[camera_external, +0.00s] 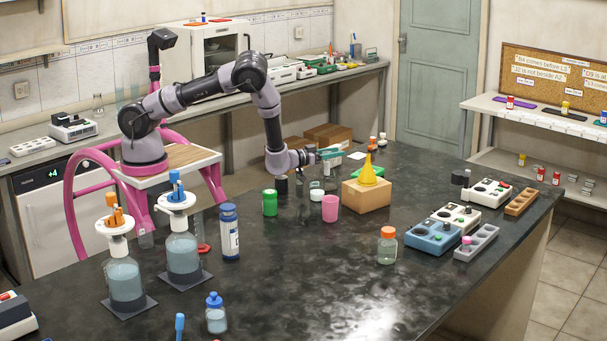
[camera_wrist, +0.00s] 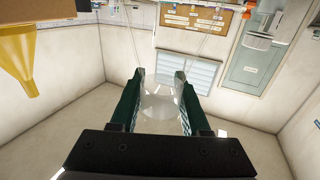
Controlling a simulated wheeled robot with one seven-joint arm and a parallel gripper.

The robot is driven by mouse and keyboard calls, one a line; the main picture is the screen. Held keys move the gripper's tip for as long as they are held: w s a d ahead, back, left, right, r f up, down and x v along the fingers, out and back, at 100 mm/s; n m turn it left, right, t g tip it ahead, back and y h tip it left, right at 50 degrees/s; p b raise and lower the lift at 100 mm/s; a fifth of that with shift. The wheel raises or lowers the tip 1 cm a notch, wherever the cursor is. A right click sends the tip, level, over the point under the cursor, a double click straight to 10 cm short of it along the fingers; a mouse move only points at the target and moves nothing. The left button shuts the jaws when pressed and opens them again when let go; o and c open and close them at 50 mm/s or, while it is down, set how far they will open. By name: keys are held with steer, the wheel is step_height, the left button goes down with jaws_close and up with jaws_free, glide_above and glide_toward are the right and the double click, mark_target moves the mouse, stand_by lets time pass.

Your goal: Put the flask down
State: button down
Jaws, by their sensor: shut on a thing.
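My gripper (camera_external: 330,153) reaches out level above the dark bench, close to the left of the yellow funnel. In the wrist view its two green fingers (camera_wrist: 160,75) are closed on a clear glass flask (camera_wrist: 160,106), with one finger on each side of it. In the external view the flask is too small and clear to make out well, so its height over the bench cannot be told exactly.
A wooden block (camera_external: 366,198) with a yellow funnel (camera_external: 368,172) stands beside my gripper. A pink cup (camera_external: 330,208), a white-lidded jar (camera_external: 316,191) and a green jar (camera_external: 270,203) stand in front. The bench top (camera_external: 335,265) is clear towards the front middle.

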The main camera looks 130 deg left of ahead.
steer(key=shift+f, duration=0.1)
steer(key=shift+c, duration=1.8)
jaws_free()
steer(key=v, duration=1.2)
